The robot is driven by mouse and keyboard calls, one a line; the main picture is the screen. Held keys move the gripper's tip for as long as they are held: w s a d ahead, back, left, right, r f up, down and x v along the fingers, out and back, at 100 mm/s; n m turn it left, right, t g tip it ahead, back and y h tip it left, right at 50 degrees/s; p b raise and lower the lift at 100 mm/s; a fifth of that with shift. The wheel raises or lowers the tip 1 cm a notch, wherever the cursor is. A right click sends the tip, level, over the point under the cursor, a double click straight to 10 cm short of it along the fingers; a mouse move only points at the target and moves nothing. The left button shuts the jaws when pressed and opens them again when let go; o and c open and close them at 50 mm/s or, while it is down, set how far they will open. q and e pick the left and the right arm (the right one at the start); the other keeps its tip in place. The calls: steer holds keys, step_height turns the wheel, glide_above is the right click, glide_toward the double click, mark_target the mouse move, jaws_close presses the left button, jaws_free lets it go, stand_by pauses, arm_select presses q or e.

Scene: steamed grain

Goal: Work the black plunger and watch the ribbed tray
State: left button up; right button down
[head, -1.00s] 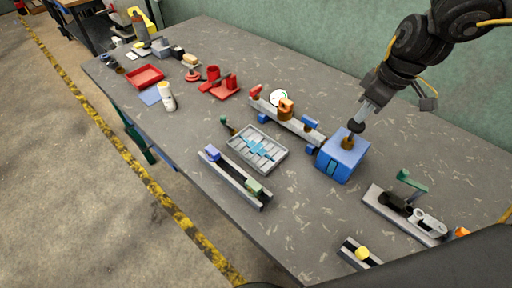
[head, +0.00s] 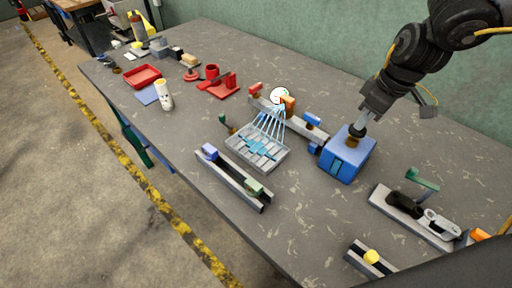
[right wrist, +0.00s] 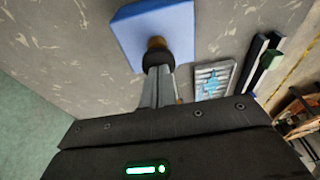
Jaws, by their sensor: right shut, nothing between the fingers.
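The blue box (head: 346,160) stands on the bench with a brass collar on top. The black plunger (head: 356,131) sits low over that collar; the right wrist view also shows its black knob (right wrist: 157,59). My right gripper (head: 362,120) is shut and empty, pointing down with its tips at the plunger's top and appearing to touch it. The grey ribbed tray (head: 240,155) lies left of the box, with a light blue pattern in it. Pale blue streaks fan up from the tray. It also shows in the right wrist view (right wrist: 202,93). My left gripper is not in view.
A rail with orange and blue blocks (head: 300,127) runs behind the tray. A slotted rail (head: 235,183) lies in front. A green-levered fixture (head: 410,225) stands right of the box. A red tray (head: 143,82) and white bottle (head: 164,97) are far left.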

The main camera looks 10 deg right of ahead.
steer(key=shift+r, duration=0.4)
step_height(320, 180, up, 7)
steer(key=p, duration=0.3)
steer(key=shift+p, duration=0.3)
steer(key=shift+f, duration=0.15)
stand_by(0.4)
stand_by(1.1)
